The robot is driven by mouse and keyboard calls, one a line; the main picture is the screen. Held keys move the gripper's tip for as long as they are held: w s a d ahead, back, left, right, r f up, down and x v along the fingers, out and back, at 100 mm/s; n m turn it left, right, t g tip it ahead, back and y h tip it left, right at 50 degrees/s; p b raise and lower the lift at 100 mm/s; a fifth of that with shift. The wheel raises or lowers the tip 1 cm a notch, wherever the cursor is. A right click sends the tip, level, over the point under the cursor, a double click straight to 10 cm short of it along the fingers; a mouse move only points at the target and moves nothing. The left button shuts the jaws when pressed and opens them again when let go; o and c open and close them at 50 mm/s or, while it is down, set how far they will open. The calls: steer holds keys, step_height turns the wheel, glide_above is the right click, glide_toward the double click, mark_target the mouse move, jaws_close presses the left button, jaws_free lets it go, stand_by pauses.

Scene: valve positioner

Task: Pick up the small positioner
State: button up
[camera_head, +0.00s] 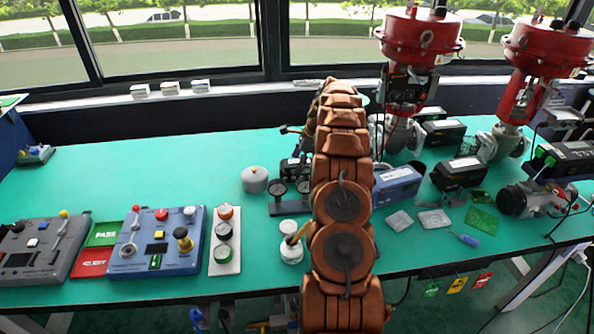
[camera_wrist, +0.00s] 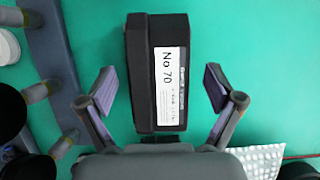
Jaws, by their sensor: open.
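A small black box with a white "No 70" label (camera_wrist: 152,65), which looks like the small positioner, lies on the green table in the wrist view. My gripper (camera_wrist: 160,88) is open, with one finger on each side of the box. Gaps of green table show between both fingers and the box, so I see no contact. The lower end of the box meets the gripper's body in the picture; I cannot tell the height between them. In the head view my brown arm hides the box and my gripper.
A gauge stand (camera_head: 290,208) is left of my arm, near a grey round pot (camera_head: 254,180) and a white jar (camera_head: 291,246). A blue box (camera_head: 397,186) and a black box (camera_head: 460,175) are to the right.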

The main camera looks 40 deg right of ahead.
mark_target(297, 162)
steer(key=shift+f, duration=0.2)
stand_by(0.4)
steer(key=c, duration=1.7)
steer(key=shift+d+r, duration=0.1)
steer(key=shift+r, duration=0.05)
steer(key=shift+r+b, duration=1.2)
steer(key=shift+r, duration=3.95)
steer(key=shift+r, duration=0.1)
